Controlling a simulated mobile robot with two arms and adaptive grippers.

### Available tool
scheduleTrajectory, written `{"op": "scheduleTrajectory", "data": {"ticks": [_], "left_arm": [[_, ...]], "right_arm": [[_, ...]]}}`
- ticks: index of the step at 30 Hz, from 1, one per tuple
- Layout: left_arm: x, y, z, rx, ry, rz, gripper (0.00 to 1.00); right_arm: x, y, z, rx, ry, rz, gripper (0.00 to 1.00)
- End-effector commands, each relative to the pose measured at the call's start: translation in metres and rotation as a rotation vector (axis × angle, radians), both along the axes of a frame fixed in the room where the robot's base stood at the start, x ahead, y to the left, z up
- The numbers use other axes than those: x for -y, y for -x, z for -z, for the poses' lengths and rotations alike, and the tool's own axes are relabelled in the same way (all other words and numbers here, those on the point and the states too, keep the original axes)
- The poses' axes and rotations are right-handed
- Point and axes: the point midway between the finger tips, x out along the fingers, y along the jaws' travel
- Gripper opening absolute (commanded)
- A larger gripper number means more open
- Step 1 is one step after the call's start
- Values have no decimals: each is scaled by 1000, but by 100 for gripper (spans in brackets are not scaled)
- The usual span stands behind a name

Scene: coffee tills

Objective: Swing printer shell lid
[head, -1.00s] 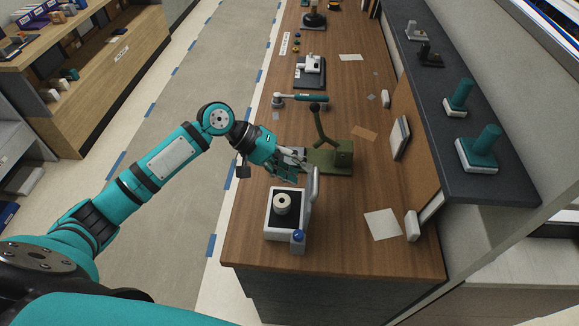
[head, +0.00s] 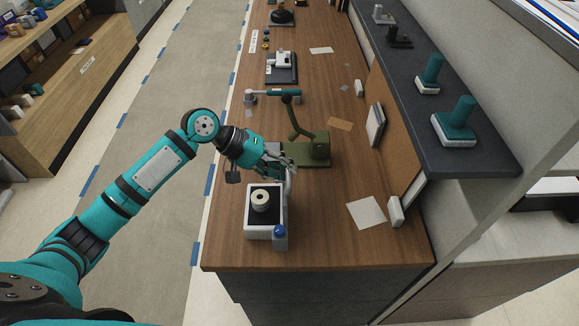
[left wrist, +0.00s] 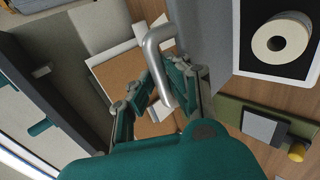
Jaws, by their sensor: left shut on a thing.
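The printer (head: 249,222) is a white box near the front of the counter, with a cream paper roll (head: 261,201) in its dark open well. The roll also shows in the left wrist view (left wrist: 280,38). The shell lid (head: 288,205) stands up along the printer's right side; in the left wrist view it is a grey panel (left wrist: 208,35) with a bent metal handle (left wrist: 156,62). My left gripper (head: 280,164) is at the lid's far upper end, shut on the handle. In the left wrist view its fingers (left wrist: 163,92) lie either side of the handle. My right gripper is not in view.
A blue-capped bottle (head: 279,238) is at the printer's front right corner. An olive-green stand (head: 318,150) is close behind my left gripper. A paper sheet (head: 367,212) lies to the right. The counter's front right is clear.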

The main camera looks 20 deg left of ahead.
Motion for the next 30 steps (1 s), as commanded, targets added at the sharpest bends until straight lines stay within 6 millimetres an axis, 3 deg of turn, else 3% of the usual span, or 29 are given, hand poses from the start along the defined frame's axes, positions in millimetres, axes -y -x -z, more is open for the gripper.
{"op": "scheduleTrajectory", "data": {"ticks": [5, 17, 30], "left_arm": [[-18, 8, 3, -11, -9, 2, 0], [-22, 9, 4, -10, -6, 4, 0], [-52, 18, 11, -10, -5, 4, 0]], "right_arm": [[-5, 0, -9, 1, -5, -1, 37], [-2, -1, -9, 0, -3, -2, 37], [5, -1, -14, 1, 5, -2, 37]]}}
